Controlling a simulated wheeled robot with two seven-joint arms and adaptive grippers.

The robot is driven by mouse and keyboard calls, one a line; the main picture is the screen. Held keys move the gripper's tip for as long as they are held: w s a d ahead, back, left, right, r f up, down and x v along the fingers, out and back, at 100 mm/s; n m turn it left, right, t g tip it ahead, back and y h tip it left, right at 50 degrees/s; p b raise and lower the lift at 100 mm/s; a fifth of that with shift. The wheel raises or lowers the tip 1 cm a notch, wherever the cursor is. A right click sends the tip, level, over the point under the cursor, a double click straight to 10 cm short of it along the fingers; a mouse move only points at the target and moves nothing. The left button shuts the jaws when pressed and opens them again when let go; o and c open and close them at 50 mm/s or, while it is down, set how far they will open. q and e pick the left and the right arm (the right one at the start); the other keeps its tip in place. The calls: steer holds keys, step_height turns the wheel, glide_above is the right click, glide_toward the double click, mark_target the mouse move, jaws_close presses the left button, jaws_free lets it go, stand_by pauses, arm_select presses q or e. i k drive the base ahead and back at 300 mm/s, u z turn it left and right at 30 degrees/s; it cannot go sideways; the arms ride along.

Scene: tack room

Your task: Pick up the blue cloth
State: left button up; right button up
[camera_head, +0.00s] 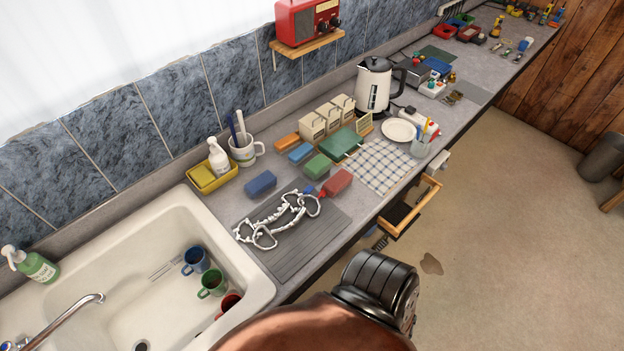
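A blue block-shaped item (260,183) lies on the grey counter behind the ribbed grey mat. A smaller blue item (301,153) lies farther along, among similar orange (288,141), green (317,165) and red (338,182) ones. I cannot tell which of the blue items is cloth. A blue-and-white checked cloth (375,165) lies flat near the counter's front edge. Neither of my gripper's fingertips shows in the head view. A copper and black ribbed part at the bottom hides some of the counter front and floor.
The sink (185,215) holds several mugs. A white looped object (280,218) lies on the ribbed mat (315,235). A kettle (374,88), white plate (398,130) and pen cup (421,147) stand beyond. An open drawer (412,208) juts from the counter front.

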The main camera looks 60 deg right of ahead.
mark_target(266, 181)
steer(key=z, duration=1.5)
steer(key=k, duration=0.1)
steer(key=u, duration=0.05)
